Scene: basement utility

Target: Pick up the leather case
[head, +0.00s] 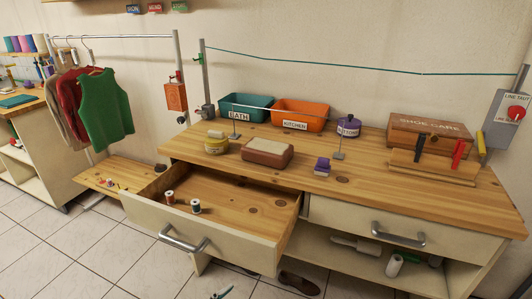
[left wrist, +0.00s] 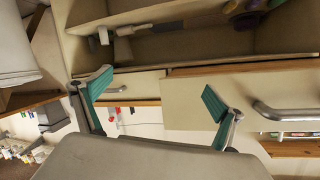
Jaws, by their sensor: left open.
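In the head view only a small teal tip, apparently of my left gripper (head: 222,292), shows at the bottom edge, low in front of the bench and well away from the case. The case cannot be made out in the left wrist view. My right gripper is not in view.
The open drawer (head: 200,232) juts forward and holds two thread spools. Teal (head: 246,108) and orange (head: 300,114) bins stand behind. A shoe care box (head: 428,136) is at right.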

